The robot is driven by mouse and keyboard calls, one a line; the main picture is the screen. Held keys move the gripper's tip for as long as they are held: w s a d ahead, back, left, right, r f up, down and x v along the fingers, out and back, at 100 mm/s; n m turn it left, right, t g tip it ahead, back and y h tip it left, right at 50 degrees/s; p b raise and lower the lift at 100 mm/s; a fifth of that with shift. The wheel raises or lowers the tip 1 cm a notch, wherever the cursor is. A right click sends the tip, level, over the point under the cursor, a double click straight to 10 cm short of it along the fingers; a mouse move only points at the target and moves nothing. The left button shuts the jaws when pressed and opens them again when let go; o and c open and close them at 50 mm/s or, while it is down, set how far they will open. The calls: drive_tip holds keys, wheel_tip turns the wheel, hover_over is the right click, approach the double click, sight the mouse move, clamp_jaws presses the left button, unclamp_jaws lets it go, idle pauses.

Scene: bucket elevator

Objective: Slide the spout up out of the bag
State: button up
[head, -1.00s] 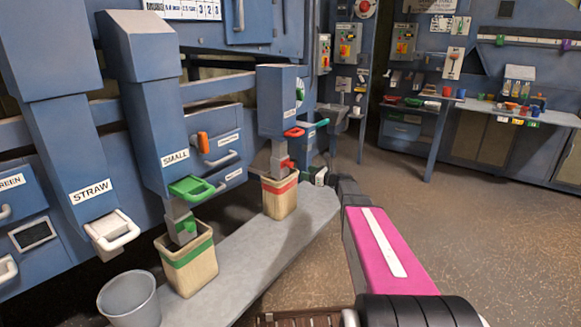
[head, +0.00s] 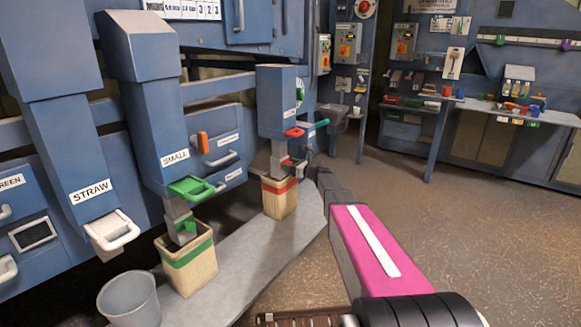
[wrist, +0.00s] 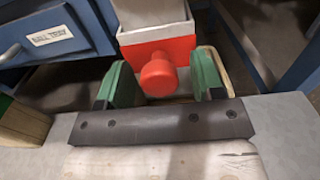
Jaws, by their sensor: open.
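The grey spout (head: 277,150) with a red collar hangs under the right-hand blue chute, its lower end inside the tan bag with a red stripe (head: 280,203). In the wrist view the red collar (wrist: 140,50) carries a round red knob (wrist: 158,76) facing me. My gripper (wrist: 162,84) is open, with one green finger on each side of the knob. I see gaps between fingers and knob. The bag's rim (wrist: 229,80) shows partly behind the right finger. In the head view the gripper is small and partly hidden beside the spout.
A second bag with a green stripe (head: 190,265) stands under the SMALL chute (head: 155,125), with a green-collared spout in it. A grey bucket (head: 128,300) stands at the front left. A red handle (head: 294,132) sits above the spout. The floor on the right is clear.

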sight(284, 144)
drive_tip(key=shift+c, duration=0.2)
clamp_jaws()
wheel_tip(284, 144, up, 10)
drive_tip(key=shift+r, duration=0.1)
idle(0.3)
drive_tip(key=shift+o, duration=0.2)
unclamp_jaws()
drive_tip(key=v, duration=1)
drive_tip(key=shift+s+d, duration=0.2)
drive_tip(key=shift+s, duration=0.1)
